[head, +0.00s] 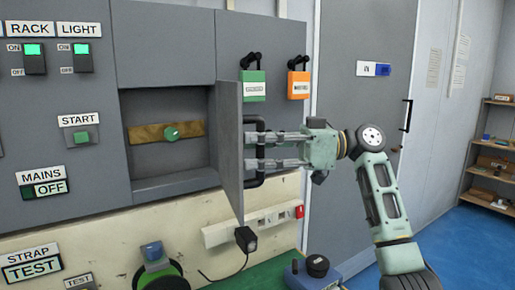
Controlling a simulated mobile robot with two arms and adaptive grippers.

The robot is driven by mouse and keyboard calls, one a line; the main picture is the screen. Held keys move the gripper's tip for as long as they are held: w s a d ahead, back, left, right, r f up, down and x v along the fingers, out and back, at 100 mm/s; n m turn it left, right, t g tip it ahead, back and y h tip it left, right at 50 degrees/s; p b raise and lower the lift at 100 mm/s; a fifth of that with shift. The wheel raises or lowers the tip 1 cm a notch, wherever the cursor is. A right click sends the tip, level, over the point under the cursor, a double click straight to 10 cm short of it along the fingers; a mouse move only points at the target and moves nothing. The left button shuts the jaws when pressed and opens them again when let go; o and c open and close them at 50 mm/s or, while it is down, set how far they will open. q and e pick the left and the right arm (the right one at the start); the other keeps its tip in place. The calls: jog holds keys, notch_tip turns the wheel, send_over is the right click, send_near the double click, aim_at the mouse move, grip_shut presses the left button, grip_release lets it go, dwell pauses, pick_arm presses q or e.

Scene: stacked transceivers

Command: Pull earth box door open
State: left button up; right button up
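The earth box door (229,150) is a grey panel standing swung out from the cabinet, seen nearly edge-on. Its black bar handle (259,125) is on the right-hand face. The earth box recess (165,108) is exposed, with a green knob (171,133) on a brass-coloured bar inside. My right gripper (262,150) is at the handle, its fingers pointing left, one above the other, with the handle crossing them. Whether the fingers are closed on the handle I cannot tell. My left gripper is not in view.
A green padlock (253,85) and an orange padlock (299,84) hang behind the door and gripper. A power strip (255,222) with a black plug (246,239) is below. A grey door (362,110) stands behind my arm. Wooden shelves (492,160) are far right.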

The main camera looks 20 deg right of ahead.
jog(key=v, duration=1.2)
